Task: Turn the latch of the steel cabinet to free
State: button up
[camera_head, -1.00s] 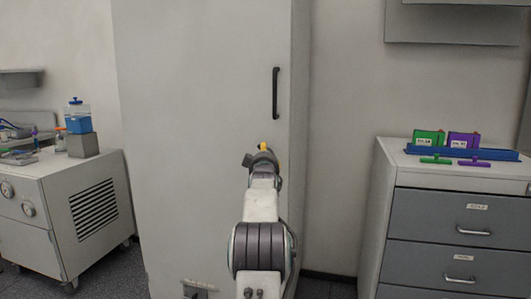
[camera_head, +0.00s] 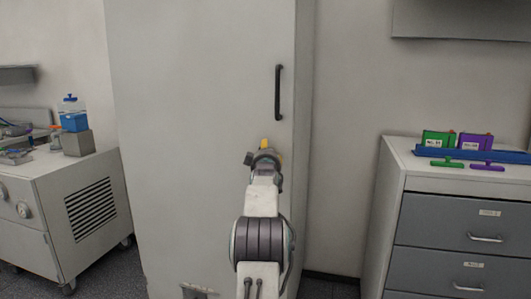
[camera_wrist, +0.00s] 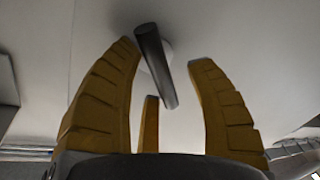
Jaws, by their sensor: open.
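The steel cabinet (camera_head: 195,120) is a tall pale grey cabinet in the middle of the head view, its door shut. A long black vertical handle (camera_head: 278,92) sits near the door's right edge. My gripper (camera_head: 265,146) is in front of the door below that handle. In the wrist view my gripper (camera_wrist: 165,75) has its yellow fingers spread open, with the latch (camera_wrist: 157,65), a dark grey bar on a round pale base, between them. The bar is tilted from upper left to lower right. I cannot tell whether a finger touches it. In the head view my gripper hides the latch.
A grey drawer unit (camera_head: 450,215) stands to the right, with a blue rack (camera_head: 465,154) holding green and purple items on top.

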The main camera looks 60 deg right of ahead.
grip_shut()
dwell(0.6)
